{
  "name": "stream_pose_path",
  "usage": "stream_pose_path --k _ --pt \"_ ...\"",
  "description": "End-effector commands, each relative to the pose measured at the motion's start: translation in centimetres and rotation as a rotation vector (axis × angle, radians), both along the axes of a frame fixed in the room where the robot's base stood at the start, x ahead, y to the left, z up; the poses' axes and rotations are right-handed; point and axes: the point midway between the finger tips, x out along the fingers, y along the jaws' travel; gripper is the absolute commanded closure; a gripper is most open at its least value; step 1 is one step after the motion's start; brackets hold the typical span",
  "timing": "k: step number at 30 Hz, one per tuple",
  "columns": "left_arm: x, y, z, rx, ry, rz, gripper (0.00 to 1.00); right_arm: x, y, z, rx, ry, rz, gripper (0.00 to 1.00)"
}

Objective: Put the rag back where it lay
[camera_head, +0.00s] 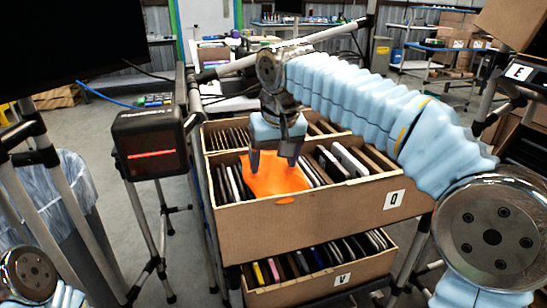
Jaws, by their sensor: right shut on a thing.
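An orange rag (272,176) drapes over the contents of the upper carton (300,222), labelled with a letter. A bit of its orange shows at the carton's front rim. My right gripper (273,162) points down into this carton from above, its two dark fingers shut on the rag. The rag's far part is hidden behind the gripper. My left gripper is out of view; only part of my left arm (30,272) shows at the lower left corner.
A lower carton (320,283) marked V holds thin upright items. A black box device with a red light (150,142) stands on a tripod to the left. A bin with a clear liner (52,205) is at far left. Carton E (520,72) is at right.

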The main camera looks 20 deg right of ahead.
Motion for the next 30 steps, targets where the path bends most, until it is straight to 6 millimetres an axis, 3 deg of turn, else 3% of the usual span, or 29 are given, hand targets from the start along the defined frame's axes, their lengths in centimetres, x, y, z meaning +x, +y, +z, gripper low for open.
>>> stream_pose_path --k 2,3,7,14,19,30 --pt "0.0 0.0 -0.1 0.000 0.000 0.000 0.57 0.0 0.0 -0.2 0.000 0.000 0.000 0.51" --pt "0.0 0.0 -0.1 0.000 0.000 0.000 0.57 0.0 0.0 -0.1 0.000 0.000 0.000 0.20" --pt "0.0 0.0 -0.1 0.000 0.000 0.000 0.57 0.0 0.0 -0.1 0.000 0.000 0.000 0.01" --pt "0.0 0.0 0.0 0.000 0.000 0.000 0.57 0.0 0.0 0.0 0.000 0.000 0.000 0.01" --pt "0.0 0.0 0.0 0.000 0.000 0.000 0.57 -0.2 0.1 1.0 0.001 -0.003 0.001 0.01" --pt "0.0 0.0 0.0 0.000 0.000 0.000 0.57 -2.7 0.0 8.8 0.002 -0.004 0.002 0.01"
